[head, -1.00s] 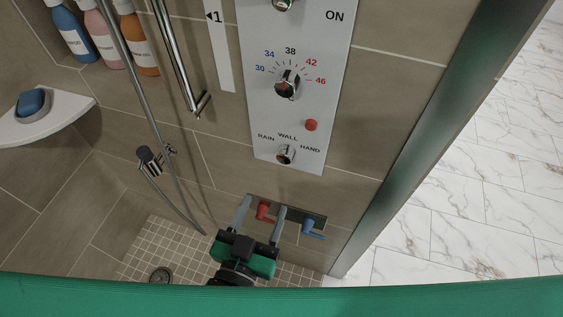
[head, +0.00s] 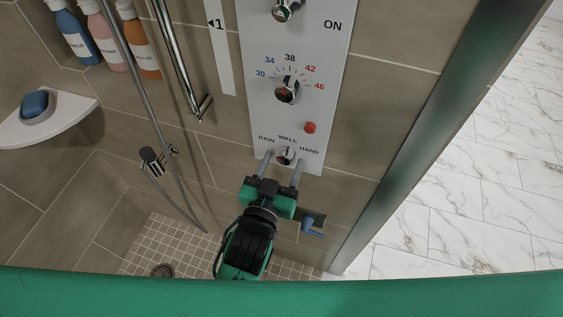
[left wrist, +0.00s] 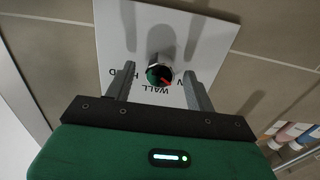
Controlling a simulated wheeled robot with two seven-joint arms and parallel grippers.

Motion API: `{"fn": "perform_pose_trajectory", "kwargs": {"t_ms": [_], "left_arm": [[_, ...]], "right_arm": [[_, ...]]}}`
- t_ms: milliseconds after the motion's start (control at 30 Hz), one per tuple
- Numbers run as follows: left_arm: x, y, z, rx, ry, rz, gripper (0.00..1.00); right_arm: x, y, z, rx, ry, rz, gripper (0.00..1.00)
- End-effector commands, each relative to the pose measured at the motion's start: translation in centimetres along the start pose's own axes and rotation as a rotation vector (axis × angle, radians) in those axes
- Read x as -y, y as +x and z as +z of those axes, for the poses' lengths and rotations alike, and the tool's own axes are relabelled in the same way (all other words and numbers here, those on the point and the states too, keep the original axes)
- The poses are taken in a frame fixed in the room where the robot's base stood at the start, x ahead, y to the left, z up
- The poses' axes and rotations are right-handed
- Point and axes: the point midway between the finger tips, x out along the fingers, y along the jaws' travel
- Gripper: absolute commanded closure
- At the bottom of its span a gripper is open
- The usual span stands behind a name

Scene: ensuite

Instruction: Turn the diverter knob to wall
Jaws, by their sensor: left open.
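The diverter knob (head: 286,156) is a small chrome knob at the bottom of the grey-white shower panel (head: 262,125), under the labels RAIN, WALL and HAND. My left gripper (head: 281,167) is open, with one finger on each side of the knob in the picture. In the left wrist view the knob (left wrist: 159,70) sits between the two fingers (left wrist: 158,83), with gaps on both sides. Contact with the knob is not visible. My right gripper is not in view.
A temperature knob (head: 287,90) and a red button (head: 310,128) are above on the panel. A blue lever (head: 312,227) is below right. The shower hose (head: 143,85) and a hand-shower holder (head: 152,160) are left. A metal edge (head: 420,140) stands right.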

Motion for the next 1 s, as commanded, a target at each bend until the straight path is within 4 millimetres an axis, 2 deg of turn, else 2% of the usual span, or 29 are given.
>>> {"fn": "perform_pose_trajectory", "kwargs": {"t_ms": [300,533,867,1000], "left_arm": [[0.0,0.2,0.1,0.001,0.0,0.0,0.45],[0.0,0.2,0.0,0.001,0.0,0.0,0.9],[0.0,0.2,-0.1,0.001,0.04,0.0,0.9],[0.0,0.2,-0.3,0.002,0.108,0.001,0.9]], "right_arm": [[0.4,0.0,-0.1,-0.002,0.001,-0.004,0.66],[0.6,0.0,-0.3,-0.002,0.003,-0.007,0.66],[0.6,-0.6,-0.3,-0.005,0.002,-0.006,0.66],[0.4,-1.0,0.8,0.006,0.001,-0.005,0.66]]}}
